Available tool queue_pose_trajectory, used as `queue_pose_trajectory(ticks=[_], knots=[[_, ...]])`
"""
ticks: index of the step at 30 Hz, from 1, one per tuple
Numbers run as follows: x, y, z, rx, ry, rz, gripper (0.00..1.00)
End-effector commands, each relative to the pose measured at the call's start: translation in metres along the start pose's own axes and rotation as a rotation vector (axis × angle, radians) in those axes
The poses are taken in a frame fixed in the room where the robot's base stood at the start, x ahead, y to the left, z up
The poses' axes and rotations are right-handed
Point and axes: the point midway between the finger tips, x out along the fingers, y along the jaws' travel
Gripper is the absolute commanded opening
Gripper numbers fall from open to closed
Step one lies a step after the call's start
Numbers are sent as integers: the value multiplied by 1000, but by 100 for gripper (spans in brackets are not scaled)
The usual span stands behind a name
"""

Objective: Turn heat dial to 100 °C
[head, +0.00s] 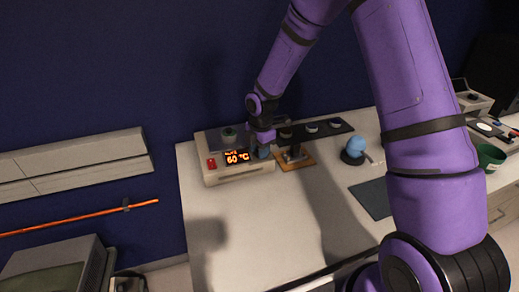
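A beige hotplate box (211,178) stands at the back left of the white table. Its front display (238,157) glows orange and reads 60 °C, with a smaller line above it that is hard to read. A red switch (211,163) is left of the display. My gripper (264,150) points down at the right end of the hotplate's front. A bluish round part, likely the heat dial (263,153), shows just under it. The gripper covers most of this part. I cannot tell whether the fingers are open or shut on it.
A small dark item (229,133) sits on the hotplate's top. A dark rack (315,130) with round pieces is to the right, by a wooden base (296,161). A blue object (355,147), a dark mat (372,198) and a green cup (490,156) lie further right. The table's front left is clear.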

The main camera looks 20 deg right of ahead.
Motion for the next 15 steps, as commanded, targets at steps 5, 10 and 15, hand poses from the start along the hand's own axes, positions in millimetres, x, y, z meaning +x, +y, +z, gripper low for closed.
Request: queue_pose_trajectory(ticks=[5,10,15], knots=[[0,0,0,1,0,1,11],[0,0,0,20,-1,1,11],[0,1,0,87,-5,1,11]])
